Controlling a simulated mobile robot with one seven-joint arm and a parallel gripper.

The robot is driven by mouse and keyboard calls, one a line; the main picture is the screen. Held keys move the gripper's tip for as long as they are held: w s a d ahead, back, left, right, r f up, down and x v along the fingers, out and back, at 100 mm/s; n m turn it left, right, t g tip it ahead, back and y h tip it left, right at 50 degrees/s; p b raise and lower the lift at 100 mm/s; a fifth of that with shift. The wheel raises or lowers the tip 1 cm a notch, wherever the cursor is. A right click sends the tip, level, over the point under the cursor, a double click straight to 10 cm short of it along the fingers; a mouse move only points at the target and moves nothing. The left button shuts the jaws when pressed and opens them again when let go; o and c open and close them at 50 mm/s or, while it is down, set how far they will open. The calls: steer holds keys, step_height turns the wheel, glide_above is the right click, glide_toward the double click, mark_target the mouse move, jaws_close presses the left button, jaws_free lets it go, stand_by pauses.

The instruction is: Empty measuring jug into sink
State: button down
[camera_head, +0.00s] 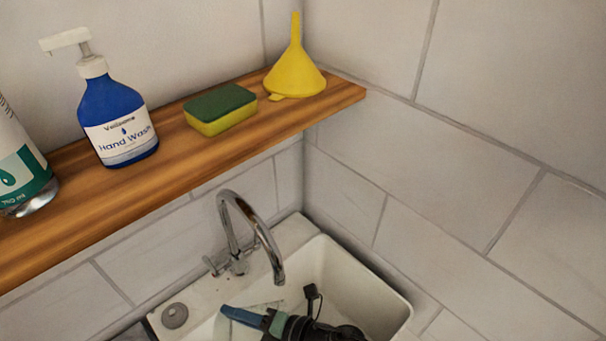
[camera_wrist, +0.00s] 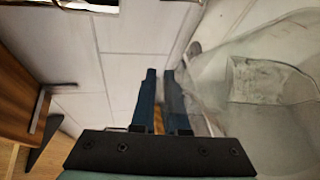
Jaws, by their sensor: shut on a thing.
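The clear measuring jug (camera_wrist: 275,85) fills the right side of the wrist view, close to the fingers. It is see-through, so its outline and any contents are hard to make out. My gripper (camera_wrist: 160,95) has its two blue fingers nearly together, shut on the jug at its near side, seemingly at the handle. In the head view my gripper (camera_head: 248,316) is low over the white sink (camera_head: 392,306), below the tap spout. The jug is barely visible there, and its tilt cannot be told. The sink's front is cut off by the frame.
A chrome tap (camera_head: 235,215) arches over the basin close to my gripper. A wooden shelf (camera_head: 165,165) above holds a blue hand wash bottle (camera_head: 118,115), a sponge (camera_head: 221,108), a yellow funnel (camera_head: 295,75) and a partly seen bottle (camera_head: 18,165). Tiled walls meet behind the sink.

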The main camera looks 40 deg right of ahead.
mark_target(262, 311)
steer(key=shift+s+d+r+t+b, duration=0.3)
steer(key=shift+s+d+b, duration=0.25)
steer(key=shift+d, duration=0.1)
steer(key=shift+s+d+r+y+b, duration=0.2)
steer(key=shift+r+y+b, duration=0.1)
steer(key=shift+y, duration=0.1)
steer(key=shift+s+d+r+m+t+y+b, duration=0.25)
steer(key=shift+s+d+t+b, duration=0.3)
steer(key=shift+b, duration=0.6)
steer(key=shift+s+d+r+m+t+y+b, duration=0.15)
steer(key=shift+s+d+r+m+t+b, duration=0.4)
steer(key=shift+b, duration=0.6)
steer(key=d+b, duration=0.1)
steer(key=b, duration=0.2)
steer(key=shift+s+d+f+t+y, duration=0.2)
steer(key=shift+s+d+t+y, duration=0.1)
steer(key=shift+s+d+t, duration=0.1)
steer(key=s+d+m+t+b, duration=0.5)
steer(key=s+d+t+b, duration=0.3)
steer(key=b, duration=0.8)
steer(key=w+a+r+n+g+p, duration=0.1)
steer(key=w+a+n+g+p, duration=0.3)
steer(key=p, duration=0.9)
steer(key=w+a+g, duration=0.2)
steer(key=shift+w+a+r+g+y, duration=0.2)
steer(key=shift+w+g+y, duration=0.1)
steer(key=shift+w+g, duration=0.1)
